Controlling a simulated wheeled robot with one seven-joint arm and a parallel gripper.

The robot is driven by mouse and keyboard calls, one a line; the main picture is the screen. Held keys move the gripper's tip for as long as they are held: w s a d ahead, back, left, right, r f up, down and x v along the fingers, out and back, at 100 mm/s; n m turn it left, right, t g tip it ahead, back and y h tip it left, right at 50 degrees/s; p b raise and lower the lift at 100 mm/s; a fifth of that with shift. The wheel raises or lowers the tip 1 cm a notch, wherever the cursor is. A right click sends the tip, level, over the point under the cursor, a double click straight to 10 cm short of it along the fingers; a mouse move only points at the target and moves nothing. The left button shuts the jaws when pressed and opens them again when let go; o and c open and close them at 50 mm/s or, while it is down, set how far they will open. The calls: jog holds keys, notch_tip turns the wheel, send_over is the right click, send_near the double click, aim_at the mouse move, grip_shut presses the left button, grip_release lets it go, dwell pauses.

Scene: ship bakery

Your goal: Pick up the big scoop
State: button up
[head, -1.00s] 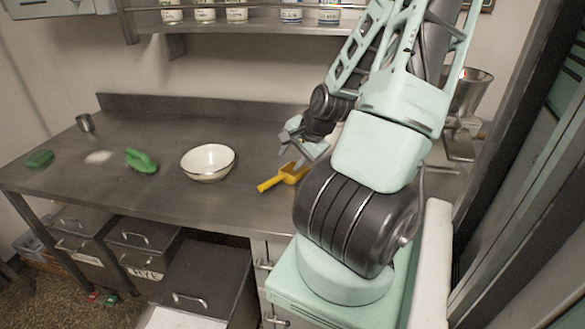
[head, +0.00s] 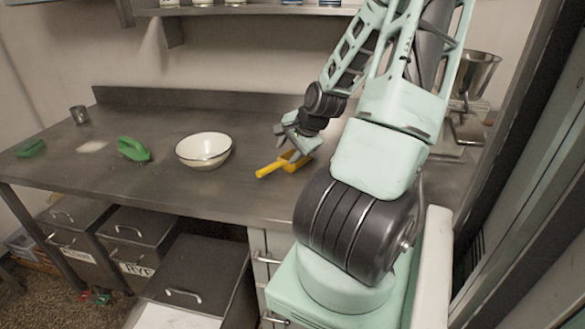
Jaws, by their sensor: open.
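A yellow scoop (head: 277,168) lies on the steel counter (head: 225,195), its handle pointing to the front left. It is the only scoop I can make out. My gripper (head: 294,146) is open, just above and behind the scoop's right end. Its fingers overlap the scoop's bowl in the head view, and I cannot tell whether they touch it. My arm and its base hide part of the counter to the right.
A white bowl (head: 204,150) stands left of the scoop. Further left are a green brush (head: 133,149), a green block (head: 30,148) and a metal cup (head: 79,115). A shelf (head: 250,11) with jars hangs above. A metal funnel-topped device (head: 474,75) stands behind my arm.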

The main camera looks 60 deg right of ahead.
aim_at(277, 164)
jog(key=b+x, duration=0.1)
jog(key=x, duration=0.3)
jog(key=shift+x, duration=2.6)
jog(key=shift+a, duration=0.1)
grip_shut()
